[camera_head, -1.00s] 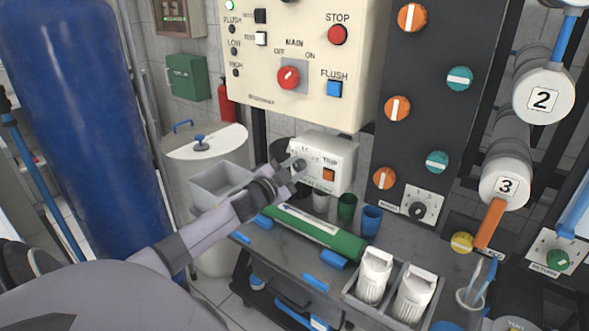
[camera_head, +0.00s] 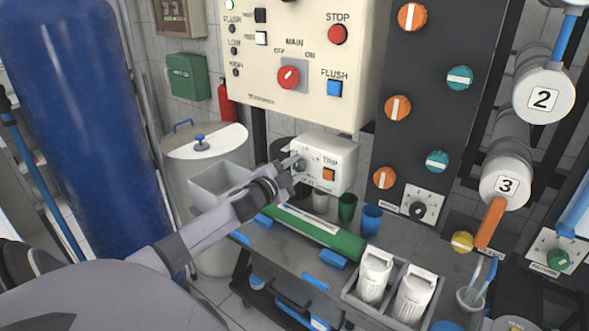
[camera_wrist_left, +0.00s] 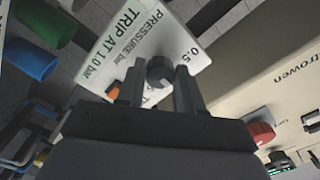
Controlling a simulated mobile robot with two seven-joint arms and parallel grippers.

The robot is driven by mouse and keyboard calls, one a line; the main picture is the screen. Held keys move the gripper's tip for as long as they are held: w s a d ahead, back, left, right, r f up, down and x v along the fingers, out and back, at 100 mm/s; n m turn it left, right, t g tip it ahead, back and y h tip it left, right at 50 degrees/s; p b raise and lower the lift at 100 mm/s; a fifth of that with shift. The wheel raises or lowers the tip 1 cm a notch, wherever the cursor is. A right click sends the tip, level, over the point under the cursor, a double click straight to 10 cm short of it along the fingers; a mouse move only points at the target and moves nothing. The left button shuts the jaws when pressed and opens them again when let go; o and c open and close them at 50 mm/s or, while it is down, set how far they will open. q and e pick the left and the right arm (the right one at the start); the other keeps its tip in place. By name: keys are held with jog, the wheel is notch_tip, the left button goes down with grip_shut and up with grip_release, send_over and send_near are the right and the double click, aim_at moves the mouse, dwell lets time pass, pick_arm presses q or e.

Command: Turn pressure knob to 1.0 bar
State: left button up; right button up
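The pressure knob (camera_wrist_left: 160,72) is a dark grey round knob on a small white box (camera_head: 341,158) with an orange trip switch (camera_head: 329,175). In the left wrist view, the box face (camera_wrist_left: 112,45) reads "PRESSURE bar" and "TRIP AT 1.0 bar", with a 0.5 mark near the knob. My left gripper (camera_head: 292,164) is at the knob. In the left wrist view, its two fingers (camera_wrist_left: 156,88) stand apart on either side of the knob, with small gaps visible. The knob's pointer direction cannot be made out. My right gripper is not in view.
A cream control panel (camera_head: 262,78) hangs just above the box. Green (camera_head: 347,207) and blue (camera_head: 372,219) cups and a green-and-white tube (camera_head: 318,232) are below it on the bench. A grey bin (camera_head: 222,180) is left of my gripper. A dark valve panel (camera_head: 430,110) stands to the right.

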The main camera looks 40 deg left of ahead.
pick_arm(q)
jog(key=o, duration=0.3)
jog(key=shift+s, duration=0.1)
jog(key=s, duration=0.7)
jog(key=shift+d, duration=0.35)
dwell(0.4)
jog(key=s+d+f+n+g+y, duration=0.2)
jog(key=s+d+f+n+g, duration=0.45)
jog(key=s+d+f, duration=0.5)
jog(key=s+d+f+n+g+h, duration=0.2)
jog(key=s+d+g+h, duration=0.2)
jog(key=s+d+g, duration=0.75)
jog(key=w+d+f+t+h, duration=0.1)
jog(key=d+f+t+h, duration=0.1)
jog(key=d+f+t, duration=0.3)
jog(key=shift+w+d+f+m+t+p, duration=0.25)
jog(key=shift+d+f+m+t+p, duration=0.15)
jog(key=shift+f+t, duration=1.95)
